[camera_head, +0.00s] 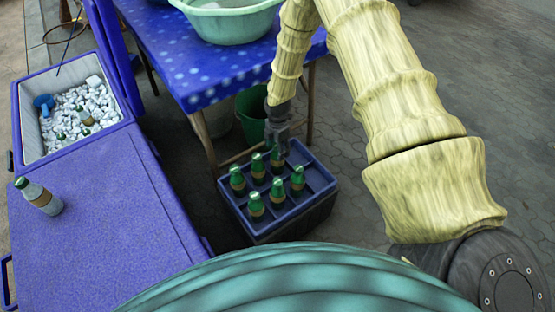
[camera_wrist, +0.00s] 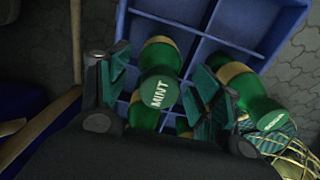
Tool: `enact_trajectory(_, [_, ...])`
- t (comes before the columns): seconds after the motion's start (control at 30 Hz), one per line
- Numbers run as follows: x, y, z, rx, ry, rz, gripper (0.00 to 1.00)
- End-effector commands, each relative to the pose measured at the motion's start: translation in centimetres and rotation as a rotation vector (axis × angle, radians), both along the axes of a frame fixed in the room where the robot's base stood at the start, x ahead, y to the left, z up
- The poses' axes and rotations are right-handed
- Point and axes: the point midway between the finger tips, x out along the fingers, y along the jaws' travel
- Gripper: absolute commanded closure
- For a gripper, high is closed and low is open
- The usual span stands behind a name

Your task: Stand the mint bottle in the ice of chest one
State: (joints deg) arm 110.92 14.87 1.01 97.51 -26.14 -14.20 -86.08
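The mint bottle (camera_wrist: 158,92), green with MINT on its cap, stands in a crate. My gripper (camera_wrist: 160,80) is open, with one finger on each side of its cap and a gap on the left. In the head view my gripper (camera_head: 277,138) is just above the back of the blue crate (camera_head: 290,222), over a green bottle (camera_head: 277,160). The open blue chest (camera_head: 18,118) at left holds white ice (camera_head: 75,108), a blue scoop (camera_head: 44,102) and green-capped bottles (camera_head: 84,117). No chest number is readable.
A closed blue chest (camera_head: 110,215) bears a clear green-capped bottle (camera_head: 40,197). A spotted blue table (camera_head: 215,75) with a pale green basin (camera_head: 228,25) stands behind the crate. A green bucket (camera_head: 250,112) is below it. Several other bottles (camera_head: 256,205) fill the crate's cells.

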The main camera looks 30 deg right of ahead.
Motion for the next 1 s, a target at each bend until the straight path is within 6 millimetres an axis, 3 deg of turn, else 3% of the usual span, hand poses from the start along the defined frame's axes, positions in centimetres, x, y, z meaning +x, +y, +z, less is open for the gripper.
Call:
enact_trajectory(0.03, [0.0, 0.0, 0.0, 0.0, 0.0, 0.0, 0.53])
enact_trajectory(0.23, [0.0, 0.0, 0.0, 0.0, 0.0, 0.0, 0.87])
enact_trajectory(0.47, [0.0, 0.0, 0.5, 0.0, -0.001, 0.0, 0.87])
enact_trajectory(1.0, [0.0, 0.0, 5.4, 0.0, 0.0, 0.0, 0.87])
